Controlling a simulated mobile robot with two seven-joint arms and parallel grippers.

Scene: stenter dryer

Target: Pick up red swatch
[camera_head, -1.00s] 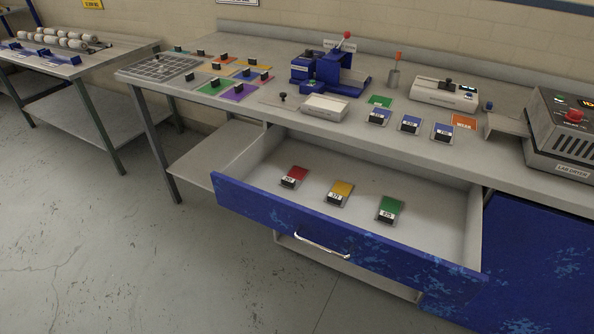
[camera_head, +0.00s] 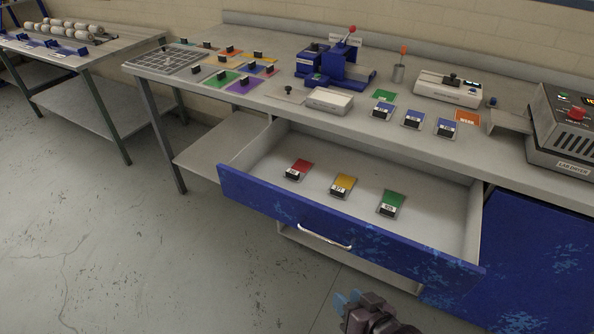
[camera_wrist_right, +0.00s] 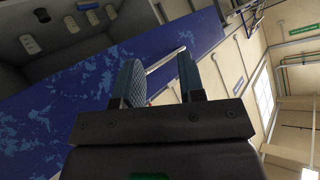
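The red swatch (camera_head: 299,169) lies flat in the open drawer (camera_head: 410,185), at its left, with a dark clip and white label on its near end. A yellow swatch (camera_head: 343,185) and a green swatch (camera_head: 391,202) lie to its right in the drawer. My right gripper (camera_head: 345,301) is low in front of the drawer, at the bottom of the head view, well apart from the swatches. In the right wrist view its two blue fingers (camera_wrist_right: 158,80) stand apart with nothing between them. My left gripper is not in view.
The blue drawer front with its handle (camera_head: 324,236) stands between my right gripper and the swatches. The bench above holds a blue device (camera_head: 335,70), blue swatches (camera_head: 413,119), a white box (camera_head: 330,101) and a lab dryer (camera_head: 563,130). Floor at left is clear.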

